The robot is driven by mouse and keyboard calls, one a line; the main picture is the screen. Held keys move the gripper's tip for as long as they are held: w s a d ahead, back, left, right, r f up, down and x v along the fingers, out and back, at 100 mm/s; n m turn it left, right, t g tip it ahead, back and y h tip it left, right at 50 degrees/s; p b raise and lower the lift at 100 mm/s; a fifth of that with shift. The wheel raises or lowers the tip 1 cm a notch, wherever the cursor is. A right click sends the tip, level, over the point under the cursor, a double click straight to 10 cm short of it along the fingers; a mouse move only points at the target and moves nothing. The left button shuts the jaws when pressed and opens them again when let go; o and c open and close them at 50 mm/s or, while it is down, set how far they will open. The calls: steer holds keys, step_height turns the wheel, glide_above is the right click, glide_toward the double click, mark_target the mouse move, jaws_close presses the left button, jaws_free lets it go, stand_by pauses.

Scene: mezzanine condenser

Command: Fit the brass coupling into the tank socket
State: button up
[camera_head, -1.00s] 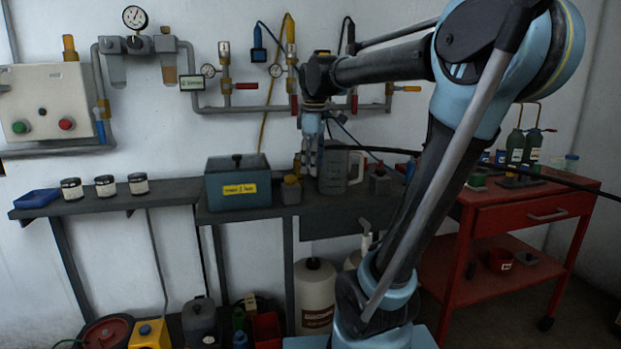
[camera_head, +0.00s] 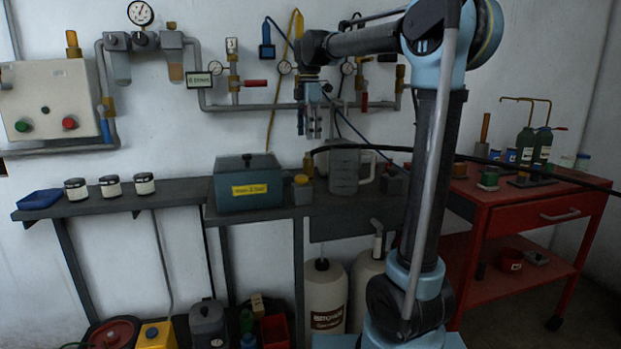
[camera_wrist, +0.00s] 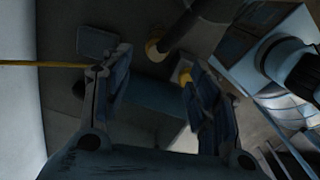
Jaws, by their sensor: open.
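My gripper (camera_head: 309,132) points down in the head view, above the bench and near the wall, just left of and above the grey jug (camera_head: 343,172). In the wrist view its two fingers (camera_wrist: 158,88) are spread apart with nothing clearly held between them. A dark teal tank-like box (camera_head: 232,200) with a knobbed lid and yellow label stands on the bench. A small brass-coloured piece (camera_head: 308,159) shows below the gripper; I cannot tell whether it is the coupling. A yellow-brass piece (camera_wrist: 185,76) also shows beside the right finger in the wrist view. I cannot make out the socket.
A grey container with a yellow cap (camera_head: 302,192) stands between the box and the jug. Pipes with valves and gauges line the wall behind the gripper. A black hose (camera_head: 420,152) crosses the arm. Jars (camera_head: 112,187) stand left; a red cart (camera_head: 530,205) stands right.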

mark_target(309, 158)
step_height(309, 158, down, 9)
steer(key=shift+f, duration=0.1)
steer(key=shift+w+f, duration=0.2)
steer(key=shift+f, duration=2.35)
jaws_close()
